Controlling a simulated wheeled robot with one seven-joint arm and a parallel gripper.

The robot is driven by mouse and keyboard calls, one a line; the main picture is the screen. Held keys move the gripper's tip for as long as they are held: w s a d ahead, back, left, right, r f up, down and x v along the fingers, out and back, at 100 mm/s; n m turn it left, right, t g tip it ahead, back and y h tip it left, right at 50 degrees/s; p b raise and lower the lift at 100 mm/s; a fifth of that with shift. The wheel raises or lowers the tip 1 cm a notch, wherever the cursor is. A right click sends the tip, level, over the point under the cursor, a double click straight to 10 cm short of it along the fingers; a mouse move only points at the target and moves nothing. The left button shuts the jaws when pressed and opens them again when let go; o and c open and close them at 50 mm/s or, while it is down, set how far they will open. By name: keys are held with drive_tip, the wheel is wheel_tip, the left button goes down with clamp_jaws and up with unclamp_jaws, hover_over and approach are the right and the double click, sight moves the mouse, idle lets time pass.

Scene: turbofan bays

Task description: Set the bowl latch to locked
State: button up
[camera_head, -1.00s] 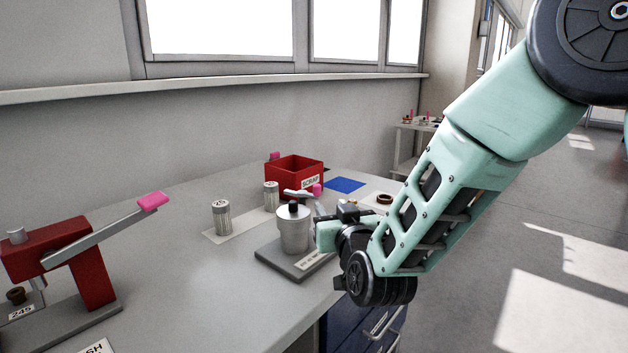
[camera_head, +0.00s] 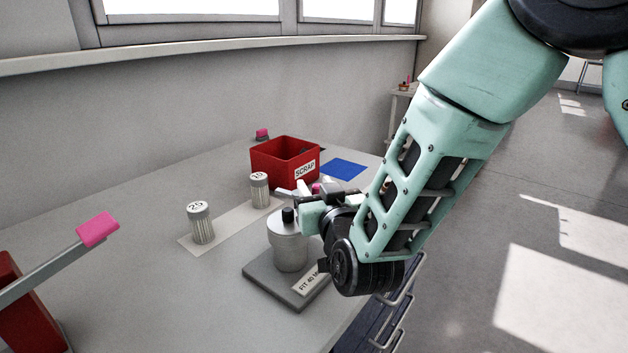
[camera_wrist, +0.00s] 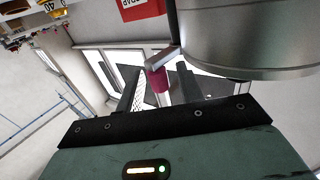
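The silver bowl (camera_head: 290,246) with a black knob stands on a grey base (camera_head: 262,283) with a "FIT 40" label. In the wrist view the bowl's round metal side (camera_wrist: 245,38) fills the upper right. Its latch has a metal arm and a magenta grip (camera_wrist: 157,80); only a bit of pink (camera_head: 316,188) shows behind my gripper in the head view. My gripper (camera_wrist: 160,88) is open, with the magenta grip between its two fingers and apparent gaps beside it. In the head view my gripper (camera_head: 305,202) is at the bowl's upper right side.
A red SCRAP bin (camera_head: 278,161) and a blue mat (camera_head: 343,169) are behind the bowl. Two labelled cylinders (camera_head: 201,224) stand on a pale strip to the left. A red press with a pink-handled lever (camera_head: 97,230) is at far left. The front left bench is clear.

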clamp_jaws()
